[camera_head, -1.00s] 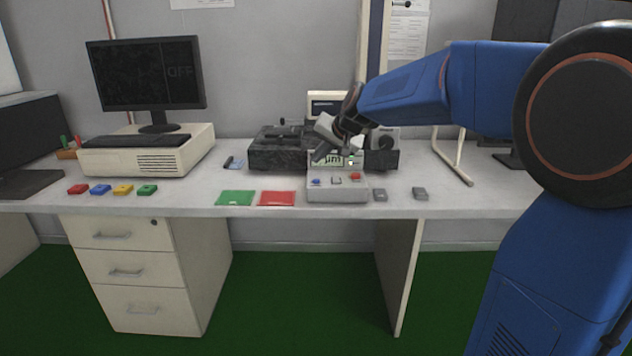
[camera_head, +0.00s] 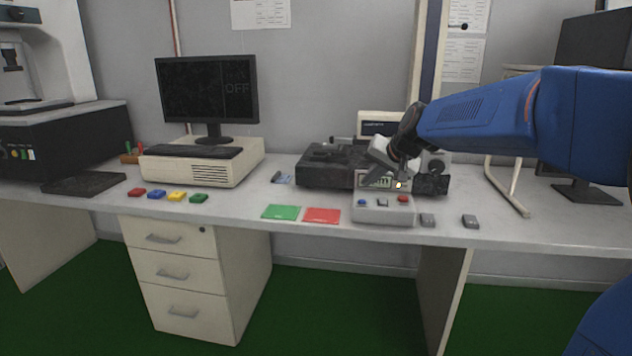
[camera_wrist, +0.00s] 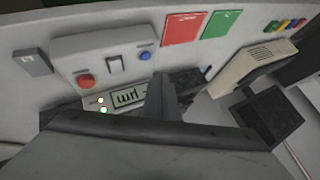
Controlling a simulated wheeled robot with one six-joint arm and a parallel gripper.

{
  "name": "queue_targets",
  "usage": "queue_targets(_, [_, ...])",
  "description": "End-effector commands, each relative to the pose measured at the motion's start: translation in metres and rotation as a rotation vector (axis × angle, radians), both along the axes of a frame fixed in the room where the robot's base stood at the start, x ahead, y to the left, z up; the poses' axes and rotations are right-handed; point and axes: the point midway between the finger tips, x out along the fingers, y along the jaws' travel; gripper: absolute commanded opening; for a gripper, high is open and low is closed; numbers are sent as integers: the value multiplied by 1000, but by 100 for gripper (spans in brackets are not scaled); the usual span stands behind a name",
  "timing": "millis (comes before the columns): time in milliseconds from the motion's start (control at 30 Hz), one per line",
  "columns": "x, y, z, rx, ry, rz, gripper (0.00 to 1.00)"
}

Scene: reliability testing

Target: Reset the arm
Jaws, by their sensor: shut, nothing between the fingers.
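My blue arm (camera_head: 500,112) reaches in from the right side of the head view. My gripper (camera_head: 390,172) is shut and empty. In the wrist view my gripper (camera_wrist: 165,100) shows as a dark finger shape over the box's display (camera_wrist: 128,97). The red button (camera_wrist: 86,81) and blue button (camera_wrist: 145,55) are clear of it. Whether the fingers touch the box I cannot tell.
A green pad (camera_head: 281,212) and a red pad (camera_head: 322,215) lie left of the box. A dark machine (camera_head: 325,168) stands behind. A monitor (camera_head: 207,90) reads OFF. The left desk front holds small coloured blocks (camera_head: 177,196).

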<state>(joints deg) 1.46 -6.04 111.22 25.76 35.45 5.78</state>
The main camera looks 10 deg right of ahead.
Motion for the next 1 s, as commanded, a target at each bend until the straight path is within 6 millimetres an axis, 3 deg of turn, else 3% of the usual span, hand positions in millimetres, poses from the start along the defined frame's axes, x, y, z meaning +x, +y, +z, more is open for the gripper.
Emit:
queue_targets(100, [-48,0,-3,-47,19,37,0])
queue_targets(467, [-194,-9,-39,-203,102,146,0])
queue_targets(800, [-322,-27,-94,-351,186,232,0])
queue_targets(1000, [-381,-39,-127,-425,231,270,0])
